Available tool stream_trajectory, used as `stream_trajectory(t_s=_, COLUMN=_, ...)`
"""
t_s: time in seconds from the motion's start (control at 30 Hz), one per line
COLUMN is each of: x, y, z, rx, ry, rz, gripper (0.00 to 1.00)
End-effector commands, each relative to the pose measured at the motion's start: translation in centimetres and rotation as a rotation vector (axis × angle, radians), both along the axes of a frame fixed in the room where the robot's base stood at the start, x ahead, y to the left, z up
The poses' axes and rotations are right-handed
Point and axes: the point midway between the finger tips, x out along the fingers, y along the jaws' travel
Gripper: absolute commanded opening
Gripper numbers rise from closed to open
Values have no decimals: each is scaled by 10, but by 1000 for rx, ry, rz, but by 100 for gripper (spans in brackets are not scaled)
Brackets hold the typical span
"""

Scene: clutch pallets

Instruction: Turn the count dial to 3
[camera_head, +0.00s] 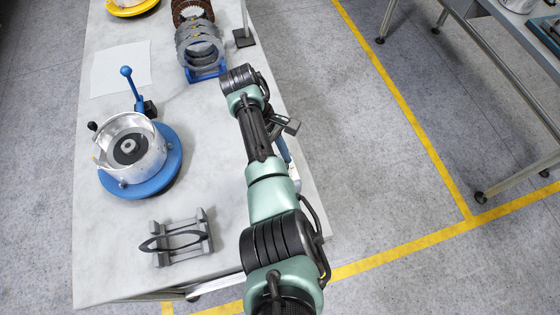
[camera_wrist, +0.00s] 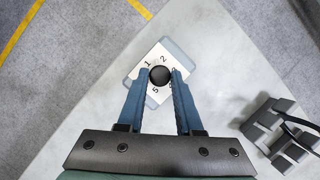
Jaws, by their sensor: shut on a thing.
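The count dial is a white square plate (camera_wrist: 140,78) on a grey-blue base, with a round black knob (camera_wrist: 159,76) at its middle. In the wrist view I read the digits 1, 2 and 5 around the knob. Other marks by the right finger are partly covered, and I cannot make out a 3 or which digit the knob points to. My gripper (camera_wrist: 160,82) has its two blue fingers closed on the knob from both sides. In the head view my arm hides most of the dial and the fingertips at the table's right edge.
A grey slotted rack (camera_head: 184,251) with a dark ring stands near the table's front. A silver housing (camera_head: 110,146) on a round blue base (camera_head: 167,172) sits at left, by a blue-knobbed lever (camera_head: 131,83). Grey rings (camera_head: 200,45) stand in a blue holder at the back.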

Motion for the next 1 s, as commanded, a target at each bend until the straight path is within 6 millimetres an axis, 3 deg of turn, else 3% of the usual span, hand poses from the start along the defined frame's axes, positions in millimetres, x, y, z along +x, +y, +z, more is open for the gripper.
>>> stream_trajectory(t_s=1.0, x=5, y=-7, z=1, rx=4, ry=1, rz=-969, gripper=0)
